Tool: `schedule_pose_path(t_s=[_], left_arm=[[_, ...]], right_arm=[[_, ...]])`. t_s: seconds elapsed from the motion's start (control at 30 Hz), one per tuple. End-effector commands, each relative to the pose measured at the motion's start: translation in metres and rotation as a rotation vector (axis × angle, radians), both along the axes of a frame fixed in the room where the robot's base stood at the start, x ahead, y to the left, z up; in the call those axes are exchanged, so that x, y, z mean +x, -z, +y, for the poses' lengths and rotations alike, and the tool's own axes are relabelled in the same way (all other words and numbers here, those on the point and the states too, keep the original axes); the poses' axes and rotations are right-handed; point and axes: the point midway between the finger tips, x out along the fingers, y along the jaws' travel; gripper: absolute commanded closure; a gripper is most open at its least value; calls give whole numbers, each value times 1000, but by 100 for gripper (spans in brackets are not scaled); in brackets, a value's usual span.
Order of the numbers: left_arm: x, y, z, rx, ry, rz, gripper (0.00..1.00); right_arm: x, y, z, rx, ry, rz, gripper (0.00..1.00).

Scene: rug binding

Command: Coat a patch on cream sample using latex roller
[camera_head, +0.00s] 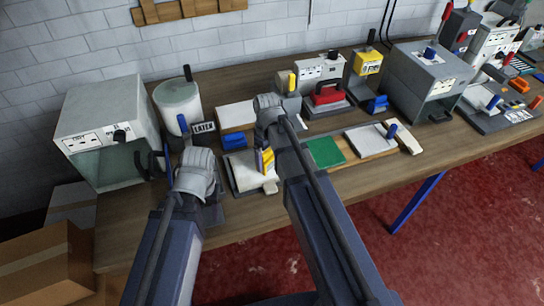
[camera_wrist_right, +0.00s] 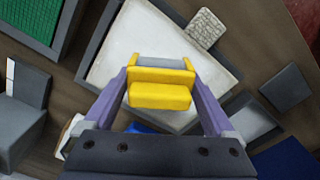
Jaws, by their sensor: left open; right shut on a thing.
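The cream sample (camera_head: 246,178) lies flat on a grey-edged board in front of the right arm; it also fills the upper middle of the right wrist view (camera_wrist_right: 150,35). My right gripper (camera_head: 264,160) is shut on the yellow part of the latex roller (camera_wrist_right: 160,92), over the sample's near part. Whether the roller touches the sample cannot be told. No coated patch is visible on the part that shows. My left gripper (camera_head: 180,155) is open near the latex pot (camera_head: 178,103); its own wrist hides most of its fingers. A LATEX label (camera_head: 203,127) stands beside the pot.
A grey oven-like box (camera_head: 100,125) stands at the left. A green sample (camera_head: 325,152) and a pale sample (camera_head: 366,140) lie to the right. A red-based machine (camera_head: 327,94) and a grey box (camera_head: 425,85) stand behind.

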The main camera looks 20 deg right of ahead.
Motion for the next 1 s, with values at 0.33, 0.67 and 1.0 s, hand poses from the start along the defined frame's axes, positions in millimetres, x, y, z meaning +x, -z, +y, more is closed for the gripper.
schedule_pose_path(t_s=[0.33, 0.67, 1.0], left_arm=[[0, 1, 0, 0, 0, 0, 48], [0, 2, 0, 0, 0, 0, 48], [0, 2, 0, 0, 0, 0, 48]], right_arm=[[-1, 1, 14, 0, -3, 0, 71], [-2, 2, 37, 2, -1, 0, 71], [-2, 2, 48, 4, -4, 1, 71]])
